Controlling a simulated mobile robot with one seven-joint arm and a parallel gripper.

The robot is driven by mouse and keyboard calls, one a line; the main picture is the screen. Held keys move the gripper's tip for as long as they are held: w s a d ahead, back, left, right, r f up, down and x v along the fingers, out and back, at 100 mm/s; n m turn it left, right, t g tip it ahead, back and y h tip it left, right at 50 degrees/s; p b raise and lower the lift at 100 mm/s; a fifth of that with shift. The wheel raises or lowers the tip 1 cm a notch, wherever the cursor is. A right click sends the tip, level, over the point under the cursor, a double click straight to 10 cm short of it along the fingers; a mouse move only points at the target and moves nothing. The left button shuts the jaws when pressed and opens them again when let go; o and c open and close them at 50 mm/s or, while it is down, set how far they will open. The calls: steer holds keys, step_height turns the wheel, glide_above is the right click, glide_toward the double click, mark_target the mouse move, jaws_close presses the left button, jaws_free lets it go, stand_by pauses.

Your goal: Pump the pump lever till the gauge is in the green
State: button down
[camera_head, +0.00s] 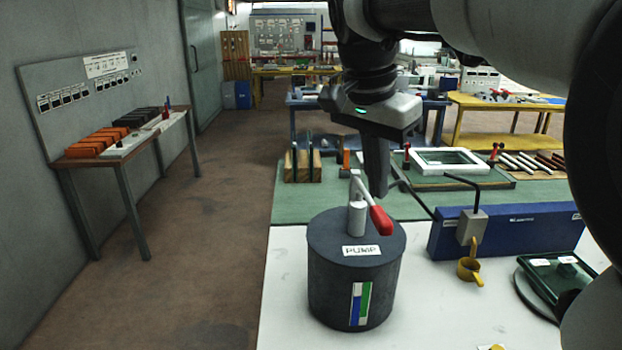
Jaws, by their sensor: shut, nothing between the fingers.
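The pump (330,270) is a dark grey cylinder labelled PUMP on the white front part of the table. Its lever (381,220) has a red grip and slopes down toward the front right from a light post (357,217) on the lid. The gauge (360,304) on the pump's front has a blue and white strip beside a green strip; the blue fills about the lower half, and I cannot read it more exactly. My gripper (378,194) is shut and points down just above and behind the red grip. I cannot tell whether it touches the lever.
A blue block (530,232) with a grey bracket and black rod stands right of the pump. A white frame (444,161) and wooden racks (303,165) stand behind. Free room lies left of the table.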

mark_target(375, 227)
steer(key=shift+w+a+r+m, duration=0.15)
steer(key=shift+w+r+m, duration=0.1)
steer(key=shift+w+m, duration=0.3)
steer(key=shift+w, duration=0.1)
steer(key=b+x, duration=0.6)
steer(key=x, duration=0.1)
steer(key=shift+f, duration=0.1)
step_height(375, 227, down, 4)
steer(key=b, duration=0.3)
steer(key=shift+f, duration=0.15)
stand_by(0.5)
